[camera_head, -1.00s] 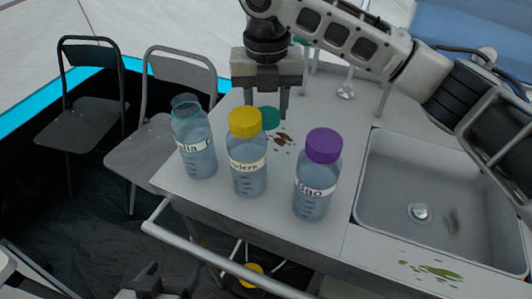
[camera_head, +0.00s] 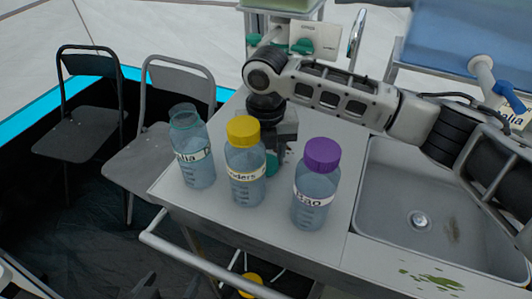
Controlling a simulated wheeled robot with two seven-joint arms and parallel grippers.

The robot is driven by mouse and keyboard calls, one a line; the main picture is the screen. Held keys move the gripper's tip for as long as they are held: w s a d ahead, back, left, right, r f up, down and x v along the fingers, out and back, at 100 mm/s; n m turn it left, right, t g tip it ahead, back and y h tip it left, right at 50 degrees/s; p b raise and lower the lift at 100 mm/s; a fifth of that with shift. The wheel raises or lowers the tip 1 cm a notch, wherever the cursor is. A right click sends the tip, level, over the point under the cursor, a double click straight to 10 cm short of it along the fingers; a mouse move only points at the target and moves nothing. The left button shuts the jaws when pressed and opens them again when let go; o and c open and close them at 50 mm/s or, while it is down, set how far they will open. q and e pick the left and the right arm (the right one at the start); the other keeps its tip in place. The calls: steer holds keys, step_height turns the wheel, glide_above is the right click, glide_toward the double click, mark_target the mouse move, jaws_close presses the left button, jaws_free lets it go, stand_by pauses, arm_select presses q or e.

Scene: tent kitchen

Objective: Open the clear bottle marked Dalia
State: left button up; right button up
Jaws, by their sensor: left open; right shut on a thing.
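The clear bottle with a label ending in "alia" (camera_head: 193,160) stands upright at the left of the counter, its teal-rimmed mouth uncovered. My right gripper (camera_head: 271,152) points down behind the yellow-capped bottle, shut on a teal cap (camera_head: 271,164). The cap is low near the counter; whether it touches is hidden. The yellow-capped bottle (camera_head: 245,178) partly hides the gripper. My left gripper (camera_head: 165,285) shows only in part, dark, at the bottom edge, below the counter front and away from the bottles; it is open.
A purple-capped bottle (camera_head: 313,205) stands to the right, near the sink (camera_head: 470,220). A metal rail (camera_head: 200,262) runs along the counter front. Two folding chairs stand at the left. A blue-tapped container (camera_head: 490,75) is at the upper right.

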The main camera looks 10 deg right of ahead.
steer(key=shift+f, duration=0.1)
steer(key=o, duration=1.1)
